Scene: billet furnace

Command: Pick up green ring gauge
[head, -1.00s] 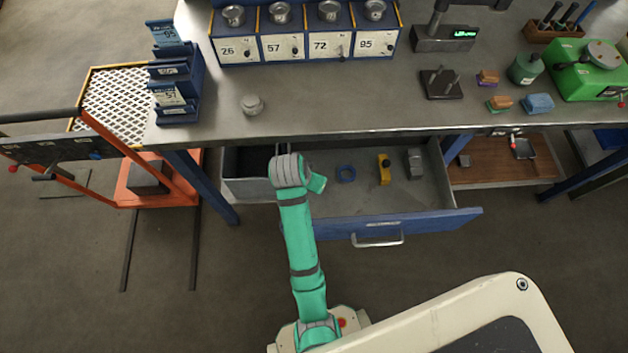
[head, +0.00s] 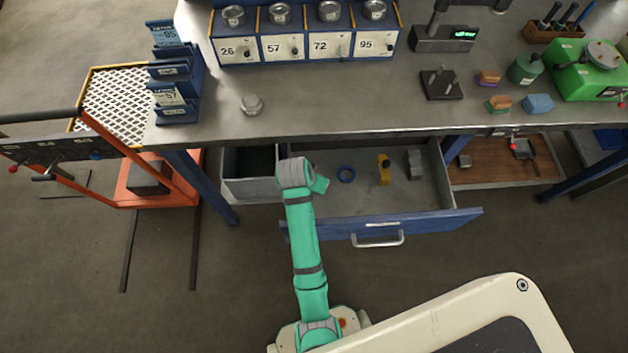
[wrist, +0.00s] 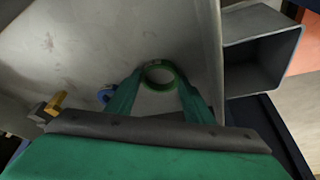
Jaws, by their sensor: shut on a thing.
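The green ring gauge (wrist: 161,87) shows in the wrist view, between the two green fingers of my gripper (wrist: 160,78). The fingers are shut on it, one at each side, and its open hole faces the camera. The grey drawer floor is seen beyond it; I cannot tell how far the ring is from that floor. In the head view my arm's end is over the left part of the open drawer (head: 430,195), and it hides the ring and the fingers.
The workbench top (head: 330,105) overhangs behind. An orange cart (head: 175,188) stands at left.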

